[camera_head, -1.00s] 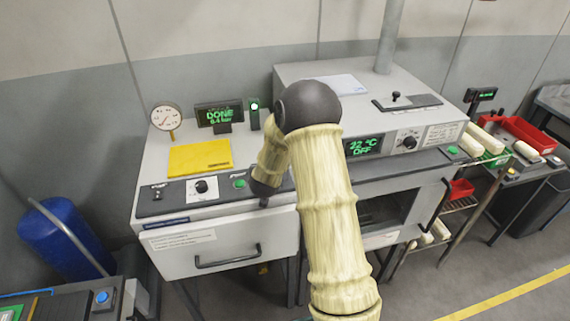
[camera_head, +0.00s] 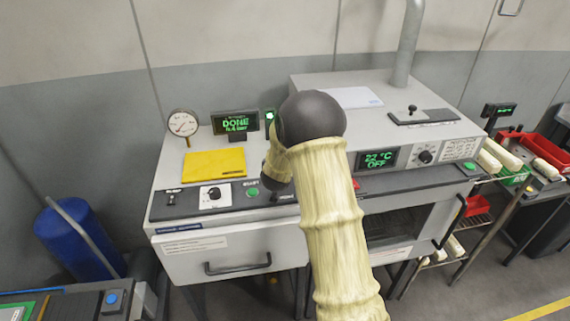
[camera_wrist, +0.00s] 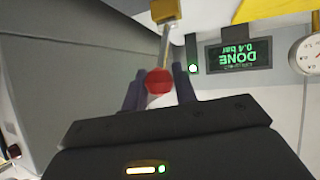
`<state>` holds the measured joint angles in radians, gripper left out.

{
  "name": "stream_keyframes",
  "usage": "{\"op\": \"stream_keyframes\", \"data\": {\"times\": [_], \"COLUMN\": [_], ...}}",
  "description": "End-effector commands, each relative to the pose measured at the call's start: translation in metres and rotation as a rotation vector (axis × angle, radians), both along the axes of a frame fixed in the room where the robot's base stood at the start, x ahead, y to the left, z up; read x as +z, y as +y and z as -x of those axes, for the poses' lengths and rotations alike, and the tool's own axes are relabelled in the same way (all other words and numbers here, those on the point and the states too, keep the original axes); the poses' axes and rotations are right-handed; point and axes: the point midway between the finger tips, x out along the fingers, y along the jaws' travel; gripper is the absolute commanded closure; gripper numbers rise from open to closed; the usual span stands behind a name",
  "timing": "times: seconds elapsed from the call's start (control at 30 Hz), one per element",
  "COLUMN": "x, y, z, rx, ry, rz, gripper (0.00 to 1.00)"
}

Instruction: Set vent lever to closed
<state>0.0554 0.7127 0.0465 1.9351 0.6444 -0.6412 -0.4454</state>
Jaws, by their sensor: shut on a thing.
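A lever with a red ball knob (camera_wrist: 159,82) on a thin metal rod shows in the wrist view, with a yellow block (camera_wrist: 166,11) at the rod's far end. My gripper (camera_wrist: 158,76) is shut on the red knob, one dark finger on each side of it. In the head view my arm hides this lever and most of my gripper. I see no readable label marking it as the vent lever, nor its open and closed marks. Another small lever with a black knob (camera_head: 412,109) stands on top of the oven to the right.
The left cabinet (camera_head: 215,258) carries a pressure gauge (camera_head: 183,123), a yellow folder (camera_head: 214,163) and a display reading DONE (camera_head: 235,122). The oven display (camera_head: 377,159) reads OFF. A blue cylinder (camera_head: 78,240) stands at left. Racks and red bins (camera_head: 548,150) are at right.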

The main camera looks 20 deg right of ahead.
Motion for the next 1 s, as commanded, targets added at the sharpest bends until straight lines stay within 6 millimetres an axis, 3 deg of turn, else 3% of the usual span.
{"op": "stream_keyframes", "data": {"times": [0.1,0.13,0.2,0.67,1.0], "x": [0.004,0.004,0.004,0.004,0.025], "y": [0.001,0.001,0.001,0.003,0.02], "z": [-0.003,-0.002,-0.002,0.005,0.042], "rx": [0.002,0.002,0.002,0.001,0.003], "ry": [-0.011,-0.011,-0.01,-0.004,-0.005], "rz": [0.002,0.002,0.002,0.001,0.0], "gripper": [1.0,0.66,0.52,0.51,0.51]}}
